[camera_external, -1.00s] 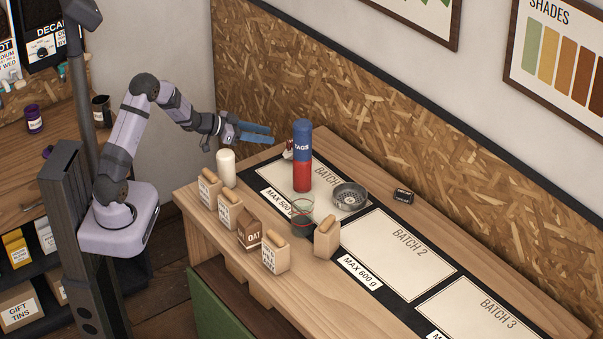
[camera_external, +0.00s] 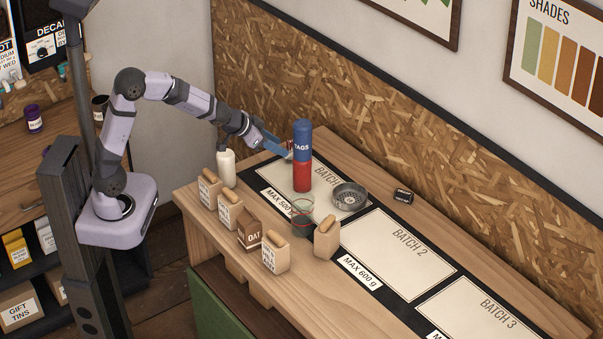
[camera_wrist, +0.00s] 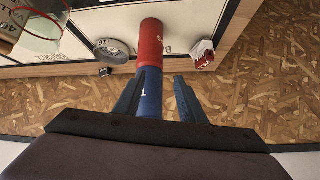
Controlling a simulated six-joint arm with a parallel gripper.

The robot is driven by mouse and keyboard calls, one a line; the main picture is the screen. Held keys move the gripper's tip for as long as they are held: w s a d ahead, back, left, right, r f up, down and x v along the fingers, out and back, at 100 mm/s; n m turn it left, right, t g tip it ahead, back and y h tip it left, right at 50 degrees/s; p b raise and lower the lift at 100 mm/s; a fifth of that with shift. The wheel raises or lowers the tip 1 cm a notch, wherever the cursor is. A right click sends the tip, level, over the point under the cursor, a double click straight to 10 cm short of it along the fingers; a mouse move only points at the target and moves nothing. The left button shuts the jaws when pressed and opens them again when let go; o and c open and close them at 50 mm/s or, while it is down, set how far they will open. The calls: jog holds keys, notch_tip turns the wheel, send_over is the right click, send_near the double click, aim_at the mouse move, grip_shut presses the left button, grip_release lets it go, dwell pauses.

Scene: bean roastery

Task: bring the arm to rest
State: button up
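My gripper (camera_external: 284,150) is open, with its blue fingers reaching over the back left of the counter. The fingers are apart in the wrist view (camera_wrist: 158,80). A tall cylinder marked TAGS (camera_external: 302,142), blue above and red below, stands upright on the batch mat just right of the fingertips. In the wrist view the cylinder (camera_wrist: 150,42) shows between and beyond the fingers; I cannot tell whether they touch it. A small red and white item (camera_wrist: 203,54) is close by and mostly hidden behind the cylinder in the external view.
A white bottle (camera_external: 226,168) stands below my arm. Several paper bags (camera_external: 230,212) line the counter's front edge. A glass (camera_external: 302,216), a metal strainer dish (camera_external: 350,196) and a small black item (camera_external: 403,195) are nearby. A chipboard wall (camera_external: 400,130) runs behind. The right-hand mats are clear.

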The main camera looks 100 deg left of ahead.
jog(key=d+r+t+h+b, duration=0.25)
jog(key=d+h, duration=0.25)
jog(key=d, duration=2.4)
jog(key=s+d+f+m+g, duration=0.1)
jog(key=s+f+m+g, duration=0.2)
jog(key=s, duration=0.7)
jog(key=s+d+f+m+g, duration=0.1)
jog(key=s+f+m+g, duration=0.2)
jog(key=s+f+g, duration=0.3)
jog(key=s+f, duration=0.4)
jog(key=shift+s+d+f+g+h, duration=0.35)
jog(key=shift+s+d+h, duration=0.05)
